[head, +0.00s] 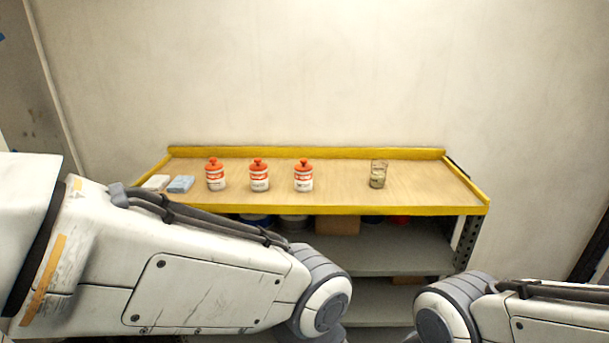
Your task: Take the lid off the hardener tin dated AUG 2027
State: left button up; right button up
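Three white tins with red lids stand upright in a row on the bench top: a left tin (215,178), a middle tin (259,178) and a right tin (303,178). Each red lid has a knob on top and sits on its tin. Their labels are too small to read, so I cannot tell which one is dated AUG 2027. My two arms cross the lower part of the head view, in front of the bench and apart from the tins. Neither gripper shows in the picture.
The wooden bench top (335,185) has a raised yellow edge. A glass beaker (378,175) stands to the right of the tins. A blue pad (181,184) and a pale pad (156,182) lie at the left. The right end is clear. A lower shelf (390,262) holds a cardboard box (338,226).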

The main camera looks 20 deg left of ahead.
aim_at(303, 166)
jog(key=u, duration=0.3)
jog(key=i, duration=0.9)
jog(key=u, duration=0.25)
